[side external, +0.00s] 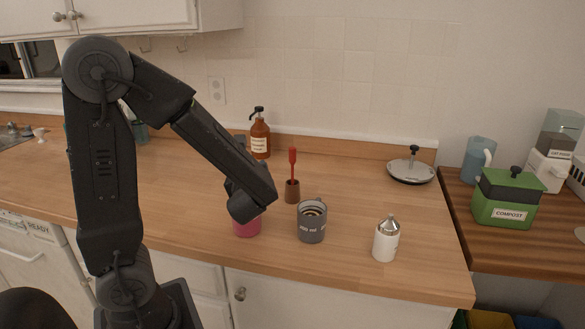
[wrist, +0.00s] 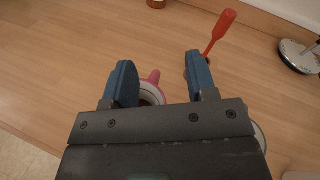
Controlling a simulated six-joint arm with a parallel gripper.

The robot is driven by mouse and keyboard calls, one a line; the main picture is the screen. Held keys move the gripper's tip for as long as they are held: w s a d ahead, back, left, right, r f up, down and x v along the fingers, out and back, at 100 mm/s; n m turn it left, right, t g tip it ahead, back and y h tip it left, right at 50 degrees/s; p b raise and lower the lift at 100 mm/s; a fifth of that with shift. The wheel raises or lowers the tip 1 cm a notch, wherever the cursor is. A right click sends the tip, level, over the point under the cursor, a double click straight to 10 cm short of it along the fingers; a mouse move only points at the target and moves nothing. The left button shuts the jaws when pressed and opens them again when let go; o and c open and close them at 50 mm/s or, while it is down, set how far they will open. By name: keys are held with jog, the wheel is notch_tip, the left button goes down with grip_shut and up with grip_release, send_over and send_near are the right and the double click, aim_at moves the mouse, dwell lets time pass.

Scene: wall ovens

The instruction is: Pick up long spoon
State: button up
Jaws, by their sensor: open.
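A red long-handled utensil, the likely long spoon (side external: 292,160), stands upright with its lower end in a small brown holder (side external: 292,191) on the wooden counter. In the wrist view the red spoon (wrist: 221,34) leans away at the upper right, beyond my right finger. Its lower end is hidden there. My gripper (wrist: 160,76) is open, its two blue fingers apart with nothing held. In the side view my gripper (side external: 242,205) hangs low above a pink mug (side external: 247,228), to the left and front of the spoon. The pink mug (wrist: 153,78) shows partly between the fingers.
A grey mug (side external: 311,224) stands right of the pink mug, near the spoon. A white bottle (side external: 386,240) stands further right. A brown pump bottle (side external: 260,137) and a metal lid (side external: 410,171) are behind. The counter between the lid and grey mug is clear.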

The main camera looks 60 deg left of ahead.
aim_at(291, 155)
jog(key=shift+w+a+f+m+t+h, duration=0.25)
jog(key=shift+w+a+m+t, duration=0.85)
jog(key=shift+w, duration=1.65)
jog(key=shift+w+a+f+m+t+h, duration=0.15)
jog(key=shift+w+a+m+t+h, duration=0.4)
jog(key=shift+w+a+m, duration=1.55)
jog(key=shift+w+a+f+m+t+h, duration=0.15)
jog(key=shift+w+a+m+t, duration=0.55)
jog(key=shift+w, duration=2.65)
jog(key=shift+a+n+t, duration=0.1)
jog(key=shift+n+t, duration=0.2)
jog(key=shift+t, duration=0.05)
